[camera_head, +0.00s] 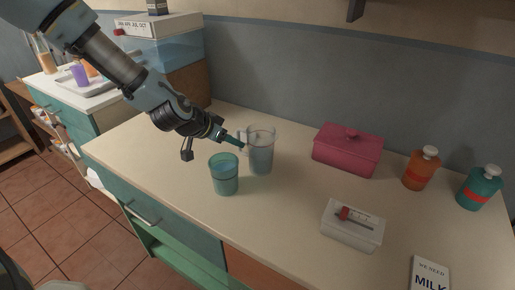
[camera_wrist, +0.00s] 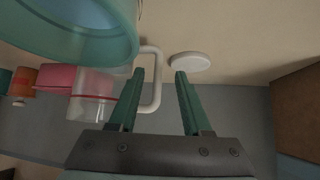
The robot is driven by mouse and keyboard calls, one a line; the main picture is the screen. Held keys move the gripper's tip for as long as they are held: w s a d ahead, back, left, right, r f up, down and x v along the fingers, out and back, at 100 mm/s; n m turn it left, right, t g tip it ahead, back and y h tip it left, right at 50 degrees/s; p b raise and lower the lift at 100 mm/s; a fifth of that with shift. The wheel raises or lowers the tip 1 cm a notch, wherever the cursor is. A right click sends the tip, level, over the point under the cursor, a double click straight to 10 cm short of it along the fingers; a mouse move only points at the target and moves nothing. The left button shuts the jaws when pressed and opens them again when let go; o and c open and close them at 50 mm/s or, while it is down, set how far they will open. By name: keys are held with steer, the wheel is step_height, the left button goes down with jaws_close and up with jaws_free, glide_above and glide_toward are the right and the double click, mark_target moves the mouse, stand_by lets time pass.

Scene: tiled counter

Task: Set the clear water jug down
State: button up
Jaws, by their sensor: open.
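The clear water jug (camera_head: 261,152) stands upright on the pale counter, right of and behind the teal glass (camera_head: 224,176). My gripper (camera_head: 240,144) is at the jug's left side, by its handle. In the wrist view my gripper (camera_wrist: 160,73) has its two green fingers apart, with the pale handle (camera_wrist: 156,85) showing between them. I cannot tell whether a finger touches it. The jug's clear body (camera_wrist: 93,110) shows left of the fingers in that view, partly covered by the teal glass (camera_wrist: 70,35), which looms close to the camera.
A pink lidded box (camera_head: 347,152), an orange bottle (camera_head: 420,170) and a teal bottle (camera_head: 479,188) stand to the right. A white box (camera_head: 352,226) and a milk note (camera_head: 430,274) lie nearer the front. Counter between the jug and white box is clear.

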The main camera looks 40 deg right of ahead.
mark_target(240, 150)
steer(key=shift+p+x, duration=0.45)
steer(key=shift+x, duration=1.25)
steer(key=shift+s+d+r, duration=0.1)
steer(key=shift+d+r, duration=0.05)
steer(key=shift+c, duration=0.3)
jaws_close()
